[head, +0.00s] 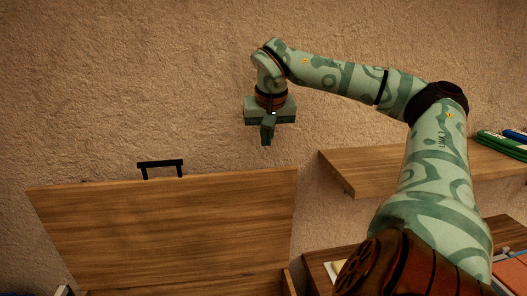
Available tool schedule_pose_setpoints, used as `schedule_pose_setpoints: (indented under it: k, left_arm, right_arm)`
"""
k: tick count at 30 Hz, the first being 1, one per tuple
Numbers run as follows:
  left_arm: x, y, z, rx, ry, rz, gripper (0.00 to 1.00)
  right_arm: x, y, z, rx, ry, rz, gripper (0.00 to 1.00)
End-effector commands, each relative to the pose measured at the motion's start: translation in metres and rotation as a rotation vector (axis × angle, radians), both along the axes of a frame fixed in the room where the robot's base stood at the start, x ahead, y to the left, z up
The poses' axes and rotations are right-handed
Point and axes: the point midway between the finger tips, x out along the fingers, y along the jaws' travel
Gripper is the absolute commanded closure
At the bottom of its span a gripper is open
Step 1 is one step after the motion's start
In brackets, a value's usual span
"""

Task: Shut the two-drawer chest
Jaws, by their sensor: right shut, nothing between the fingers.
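A broad wooden panel (165,225) stands raised against the wall at the lower left, like a lifted lid. A black handle (160,164) sticks up from its top edge. Below it, part of a wooden box edge (287,283) shows at the bottom of the view; no drawers can be seen. My right gripper (268,138) is shut and empty, pointing down. In the picture it is above the panel's right end and clear of it, to the right of the handle. My left gripper is not in view.
A wooden shelf (350,170) on the wall at the right holds green and blue items (505,142). Below it is another wooden surface (318,262) with reddish items (512,268) at the far right. The wall above the panel is bare.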

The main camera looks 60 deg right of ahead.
Motion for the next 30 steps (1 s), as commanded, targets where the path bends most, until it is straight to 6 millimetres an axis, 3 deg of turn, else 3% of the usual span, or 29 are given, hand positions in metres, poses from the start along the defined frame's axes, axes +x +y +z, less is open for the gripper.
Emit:
schedule_pose_setpoints:
  k: [5,18,30]
  left_arm:
    - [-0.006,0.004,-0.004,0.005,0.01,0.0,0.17]
    - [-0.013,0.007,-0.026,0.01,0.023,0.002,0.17]
    - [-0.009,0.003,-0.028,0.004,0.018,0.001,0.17]
  right_arm:
    - [0.004,-0.004,-0.017,0.004,0.0,0.001,1.0]
    - [0.023,-0.025,-0.085,0.003,0.0,0.0,1.0]
    - [0.025,-0.029,-0.092,0.002,0.001,0.0,1.0]
